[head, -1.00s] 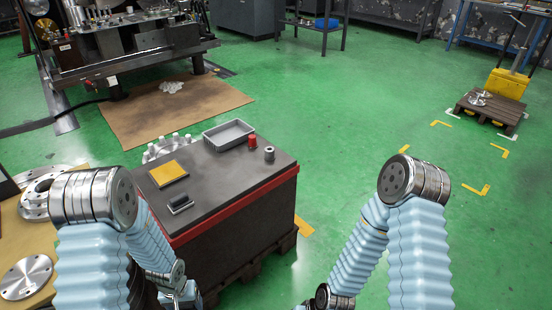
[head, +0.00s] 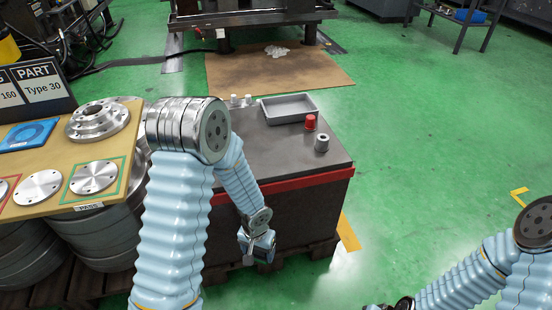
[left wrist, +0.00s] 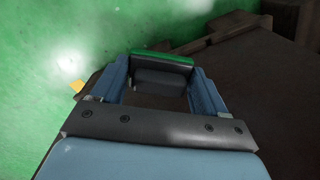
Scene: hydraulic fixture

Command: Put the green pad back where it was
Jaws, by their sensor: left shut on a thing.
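The green pad (left wrist: 165,58) shows in the left wrist view as a dark block with a green face along its far edge. My left gripper (left wrist: 162,80) is shut on it, with one blue finger at each side. In the head view my left gripper (head: 257,250) hangs low beside the front side of the dark red-edged box (head: 280,160), below its top.
A grey tray (head: 289,107), a red cap (head: 310,122) and a metal collar (head: 322,142) stand on the box top. My left arm hides the box's left part. A board with metal flanges (head: 98,120) is at the left. Green floor is clear at the right.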

